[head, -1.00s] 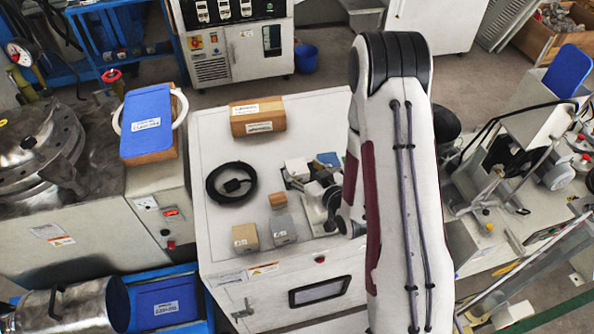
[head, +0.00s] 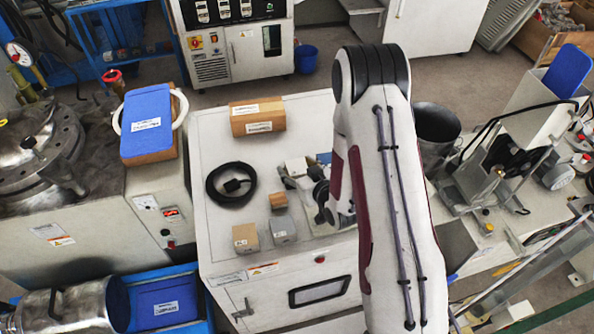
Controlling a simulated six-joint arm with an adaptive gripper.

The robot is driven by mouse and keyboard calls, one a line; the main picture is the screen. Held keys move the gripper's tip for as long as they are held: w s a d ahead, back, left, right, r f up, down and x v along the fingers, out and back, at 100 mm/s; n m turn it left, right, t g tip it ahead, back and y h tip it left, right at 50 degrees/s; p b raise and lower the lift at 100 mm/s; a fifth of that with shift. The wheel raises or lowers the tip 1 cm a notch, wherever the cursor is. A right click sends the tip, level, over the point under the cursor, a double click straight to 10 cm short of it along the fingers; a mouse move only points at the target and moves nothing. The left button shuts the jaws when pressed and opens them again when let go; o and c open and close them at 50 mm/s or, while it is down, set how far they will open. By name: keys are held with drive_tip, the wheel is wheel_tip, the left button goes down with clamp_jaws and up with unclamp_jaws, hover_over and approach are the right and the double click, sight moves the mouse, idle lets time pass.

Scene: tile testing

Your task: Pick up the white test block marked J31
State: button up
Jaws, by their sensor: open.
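The dark end of my arm with my gripper (head: 322,196) is just right of and nearer than that cluster, over the cabinet's right part. It looks open and I see nothing held in it, though its fingertips are small and partly hidden. My arm hides the right side of the cabinet top.
A small brown block (head: 278,200), a grey block (head: 282,231) and a beige block (head: 245,238) stand left of my gripper. A cardboard box (head: 257,117) is at the back.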

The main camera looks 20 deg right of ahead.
sight(297, 166)
idle(0.4)
drive_tip(key=c, duration=1.3)
drive_tip(key=shift+r, duration=0.25)
drive_tip(key=shift+r, duration=4.85)
